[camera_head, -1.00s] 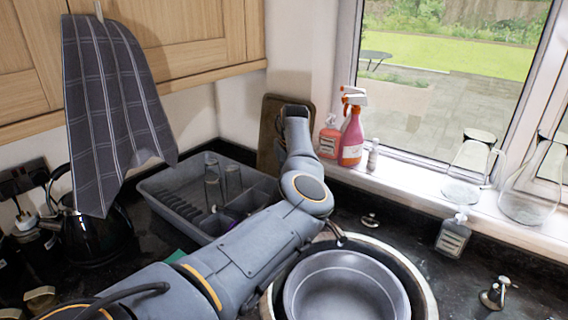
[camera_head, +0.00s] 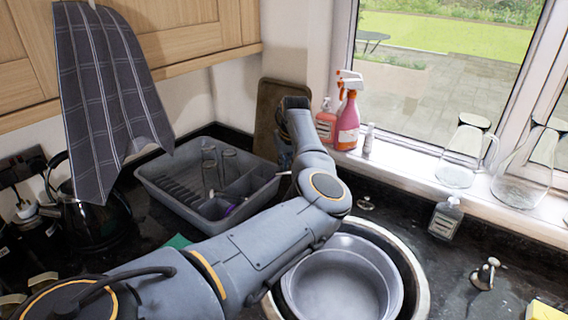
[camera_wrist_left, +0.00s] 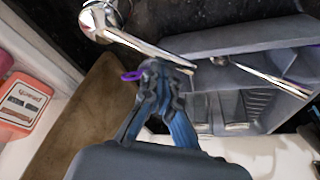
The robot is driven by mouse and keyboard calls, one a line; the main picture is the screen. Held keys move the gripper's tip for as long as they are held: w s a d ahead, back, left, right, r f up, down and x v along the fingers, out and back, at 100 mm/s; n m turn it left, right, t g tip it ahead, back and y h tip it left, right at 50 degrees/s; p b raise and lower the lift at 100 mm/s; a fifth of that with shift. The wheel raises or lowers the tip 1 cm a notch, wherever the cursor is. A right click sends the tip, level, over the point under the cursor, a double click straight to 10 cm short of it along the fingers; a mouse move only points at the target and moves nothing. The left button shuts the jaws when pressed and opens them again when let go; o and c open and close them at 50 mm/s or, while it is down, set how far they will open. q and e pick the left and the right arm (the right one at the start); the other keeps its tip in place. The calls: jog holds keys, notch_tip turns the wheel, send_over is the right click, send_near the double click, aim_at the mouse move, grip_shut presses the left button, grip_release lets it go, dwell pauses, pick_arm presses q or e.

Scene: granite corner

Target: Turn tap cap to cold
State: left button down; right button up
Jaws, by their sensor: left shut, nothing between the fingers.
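In the head view a chrome tap cap (camera_head: 484,274) stands on the dark worktop right of the sink, and a smaller chrome fitting (camera_head: 366,203) sits behind the sink. The left wrist view shows a chrome tap piece (camera_wrist_left: 100,22) with a long chrome arm reaching down to the right; I cannot tell which part it is. My left gripper (camera_wrist_left: 158,76) is shut and empty, its tips just below that arm; contact is unclear. In the head view my left arm hides most of the fingers. My right gripper is not in view.
A grey dish rack (camera_head: 165,195) with glasses stands left of my arm. The round sink (camera_head: 420,285) holds a grey basin (camera_head: 345,285). Pink bottles (camera_head: 347,125), a small bottle (camera_head: 445,217) and glass jugs (camera_head: 465,155) stand near the window. A towel (camera_head: 110,100) hangs at left.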

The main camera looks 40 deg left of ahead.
pick_arm(q)
jog(key=shift+s+d+n, duration=0.15)
jog(key=shift+d+n, duration=0.15)
jog(key=shift+n, duration=0.1)
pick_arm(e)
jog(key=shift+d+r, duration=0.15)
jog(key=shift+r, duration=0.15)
pick_arm(q)
jog(key=shift+s+d+n+g+p, duration=0.35)
jog(key=shift+d+n+g+p, duration=0.25)
jog(key=shift+n, duration=0.6)
jog(key=w+d+n+g, duration=0.1)
jog(key=d+n, duration=0.3)
jog(key=d, duration=0.4)
jog(key=shift+w+p, duration=0.35)
jog(key=shift+p, duration=0.1)
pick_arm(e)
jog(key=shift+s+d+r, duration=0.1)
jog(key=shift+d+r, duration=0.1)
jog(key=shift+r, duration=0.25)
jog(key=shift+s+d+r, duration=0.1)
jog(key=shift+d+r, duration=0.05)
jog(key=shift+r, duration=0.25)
pick_arm(q)
jog(key=shift+d, duration=0.1)
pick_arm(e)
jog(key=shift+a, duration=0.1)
